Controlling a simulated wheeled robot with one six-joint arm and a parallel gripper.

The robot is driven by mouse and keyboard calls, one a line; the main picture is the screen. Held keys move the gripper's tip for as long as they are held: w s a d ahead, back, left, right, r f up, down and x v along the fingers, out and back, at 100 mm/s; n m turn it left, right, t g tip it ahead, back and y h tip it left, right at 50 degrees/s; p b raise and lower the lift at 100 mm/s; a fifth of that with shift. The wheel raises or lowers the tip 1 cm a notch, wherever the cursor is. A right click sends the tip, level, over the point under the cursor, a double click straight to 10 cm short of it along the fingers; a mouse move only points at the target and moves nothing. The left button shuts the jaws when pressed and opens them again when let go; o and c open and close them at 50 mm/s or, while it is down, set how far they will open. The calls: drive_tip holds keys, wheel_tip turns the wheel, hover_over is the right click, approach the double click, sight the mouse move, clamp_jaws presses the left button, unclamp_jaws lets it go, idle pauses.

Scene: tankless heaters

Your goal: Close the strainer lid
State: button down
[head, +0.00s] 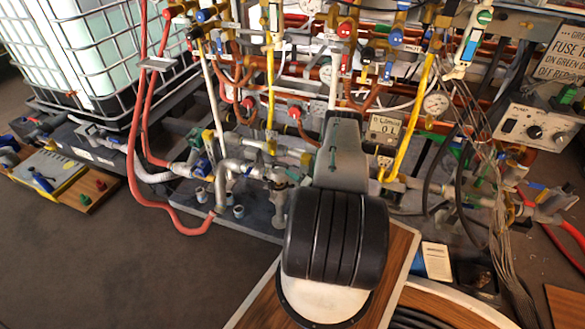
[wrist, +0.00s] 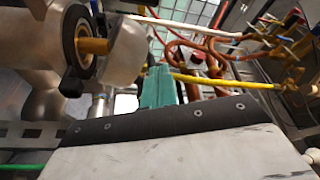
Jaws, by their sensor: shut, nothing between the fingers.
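In the wrist view, a grey metal strainer body (wrist: 28,45) lies at the upper left. Its round end has a dark ring (wrist: 72,45) with a brass piece (wrist: 94,46) in its middle. A rounded silver part that looks like the strainer lid (wrist: 127,52) stands just right of the ring, with a gap visible between them. My gripper (wrist: 157,86) shows as teal fingers, shut and empty, below and right of the lid; I cannot tell whether they touch it.
Red hoses (head: 140,120), yellow pipes (head: 408,120) and valves crowd around my arm. A caged white tank (head: 95,50) stands at the left. A control box (head: 535,127) is at the right. The dark floor at the lower left is open.

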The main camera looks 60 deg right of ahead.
drive_tip(key=shift+s+a+f, duration=0.2)
drive_tip(key=shift+a+f, duration=0.7)
drive_tip(key=shift+f, duration=0.15)
drive_tip(key=f, duration=0.1)
drive_tip(key=a+f, duration=0.1)
drive_tip(key=shift+s+a+f, duration=0.15)
drive_tip(key=shift+a+f, duration=0.1)
drive_tip(key=shift+f, duration=0.15)
